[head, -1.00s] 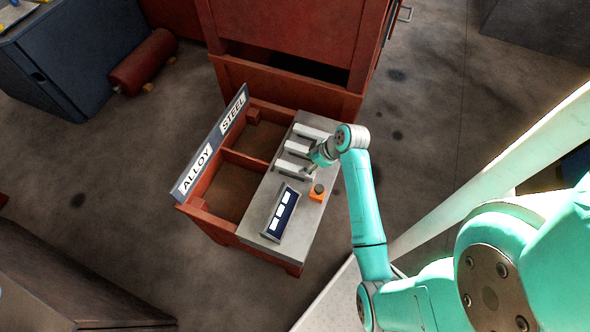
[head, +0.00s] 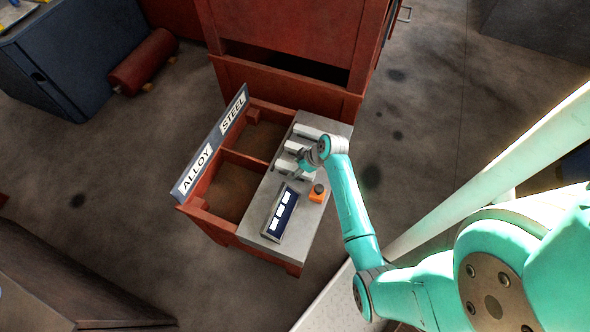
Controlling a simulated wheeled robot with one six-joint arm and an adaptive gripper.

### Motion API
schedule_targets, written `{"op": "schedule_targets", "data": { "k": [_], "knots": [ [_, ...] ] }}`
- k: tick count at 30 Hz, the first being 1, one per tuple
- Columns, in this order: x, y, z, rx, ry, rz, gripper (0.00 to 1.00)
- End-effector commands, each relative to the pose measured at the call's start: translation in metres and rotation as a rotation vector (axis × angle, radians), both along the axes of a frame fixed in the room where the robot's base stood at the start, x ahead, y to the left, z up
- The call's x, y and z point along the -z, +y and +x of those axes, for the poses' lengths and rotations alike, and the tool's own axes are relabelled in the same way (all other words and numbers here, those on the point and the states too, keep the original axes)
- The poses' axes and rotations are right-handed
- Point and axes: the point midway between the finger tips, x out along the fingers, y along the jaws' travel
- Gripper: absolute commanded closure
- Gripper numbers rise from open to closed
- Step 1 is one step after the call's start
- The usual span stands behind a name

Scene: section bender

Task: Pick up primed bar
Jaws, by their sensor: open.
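Several pale grey bars lie in a row on the grey worktop (head: 322,213): a far bar (head: 307,131), a middle bar (head: 292,147) and a near bar (head: 286,165). I cannot tell by look which of them is the primed bar. My gripper (head: 302,174) is open, low over the worktop at the right ends of the middle and near bars, and it hides part of them. Its fingertips are small and dark, and I cannot tell whether they touch a bar.
A tilted panel with white labels (head: 281,213) and an orange block with a dark round top (head: 318,193) stand nearer on the worktop. Left are two bins under a sign (head: 209,145) reading ALLOY and STEEL. A red cabinet (head: 290,90) stands behind.

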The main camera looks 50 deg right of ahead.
Motion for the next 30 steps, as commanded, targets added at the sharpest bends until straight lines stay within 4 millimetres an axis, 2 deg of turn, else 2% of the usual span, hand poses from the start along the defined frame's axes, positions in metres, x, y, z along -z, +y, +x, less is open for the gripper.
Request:
{"op": "schedule_targets", "data": {
  "k": [2, 9, 20, 23, 30],
  "knots": [
    [0.0, 0.0, 0.0, 0.0, 0.0, 0.0, 0.4],
    [0.0, 0.0, 0.0, 0.0, 0.0, 0.0, 1.0],
    [-0.003, 0.0, 0.0, 0.0, -0.001, 0.0, 1.0],
    [-0.013, 0.0, 0.0, -0.001, -0.003, -0.001, 1.0],
    [-0.057, 0.0, 0.001, 0.0, -0.004, -0.002, 1.0]
  ]
}}
